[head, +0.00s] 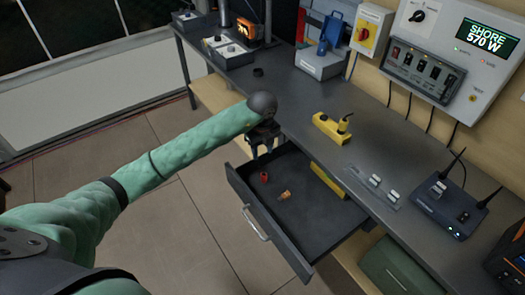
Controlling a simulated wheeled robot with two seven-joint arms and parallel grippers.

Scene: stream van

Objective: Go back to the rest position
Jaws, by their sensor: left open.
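My left arm reaches in from the left, and my left gripper (262,146) is at the desk's front edge, above the back left corner of the open drawer. Its fingers point down, look apart and hold nothing that I can see. My right gripper does not show. The drawer (258,214) is pulled out from under the desk. In it lie a small red item (264,177), a small orange-brown item (285,195) and a yellow bar-shaped item (327,182) along its right side.
The grey desk (295,105) carries a yellow box with a black plug (332,127), a router with antennas (450,208), small white pieces (375,180) and a grey-blue device (321,61). A control panel (447,55) hangs on the wall. Tiled floor (170,235) left of the drawer is clear.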

